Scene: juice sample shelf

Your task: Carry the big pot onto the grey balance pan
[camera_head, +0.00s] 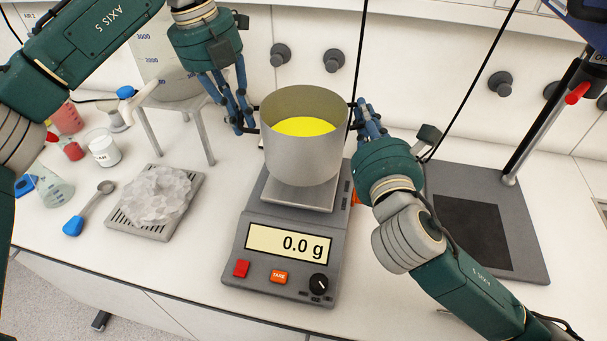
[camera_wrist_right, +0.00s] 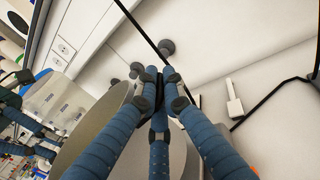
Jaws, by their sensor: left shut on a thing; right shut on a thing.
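The big pot (camera_head: 303,146) is a grey metal pot with yellow contents, seen in the head view above the balance. It looks upright. The grey balance pan (camera_head: 301,194) is a square plate right below it, and the balance display (camera_head: 288,243) reads 0.0 g. My left gripper (camera_head: 247,130) is shut on the pot's left handle. My right gripper (camera_head: 360,107) is shut on its right handle. In the right wrist view my right fingers (camera_wrist_right: 160,85) close together beside the pot's grey wall (camera_wrist_right: 100,150). The gap between pot and pan is hard to judge.
A stool-like metal stand (camera_head: 206,140) is behind. A flask (camera_head: 54,190) and a white jar (camera_head: 103,148) stand far left. A dark stand base (camera_head: 480,235) is at the right.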

